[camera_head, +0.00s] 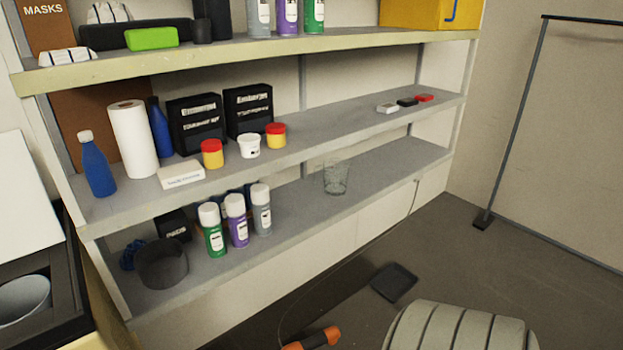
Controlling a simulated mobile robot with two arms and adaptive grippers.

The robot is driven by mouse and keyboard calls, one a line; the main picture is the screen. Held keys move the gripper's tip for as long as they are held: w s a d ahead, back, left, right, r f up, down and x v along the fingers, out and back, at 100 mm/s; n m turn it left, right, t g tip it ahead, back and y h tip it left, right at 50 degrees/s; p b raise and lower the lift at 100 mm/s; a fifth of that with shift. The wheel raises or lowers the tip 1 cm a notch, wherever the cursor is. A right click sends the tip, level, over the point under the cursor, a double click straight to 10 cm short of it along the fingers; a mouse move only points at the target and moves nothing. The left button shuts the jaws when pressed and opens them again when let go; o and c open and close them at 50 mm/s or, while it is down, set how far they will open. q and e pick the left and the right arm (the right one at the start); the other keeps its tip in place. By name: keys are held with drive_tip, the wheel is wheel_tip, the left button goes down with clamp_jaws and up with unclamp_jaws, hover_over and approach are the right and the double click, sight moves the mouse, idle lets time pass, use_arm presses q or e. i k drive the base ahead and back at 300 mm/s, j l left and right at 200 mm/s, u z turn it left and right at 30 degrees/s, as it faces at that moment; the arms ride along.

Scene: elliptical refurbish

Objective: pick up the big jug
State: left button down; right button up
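I see nothing that is clearly a big jug. A clear, see-through container (336,180) stands on the lower shelf, right of the spray cans; I cannot tell whether it is a jug. A dark round pot-like container (163,268) sits at the left end of the same shelf. A grey rounded vessel (24,300) is partly cut off at the left edge. Neither of my grippers shows in this view.
Spray cans (238,222) stand on the lower shelf. The middle shelf (330,132) holds bottles, a paper roll (134,138), black boxes and small tubs. A pale ribbed object (460,328) and a dark flat object (394,282) are low in front. Floor (540,270) is clear at right.

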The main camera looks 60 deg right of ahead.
sight(333, 178)
drive_tip(key=z, duration=1.95)
drive_tip(key=i+l, duration=0.3)
drive_tip(key=i, duration=0.2)
drive_tip(key=j+u, duration=0.05)
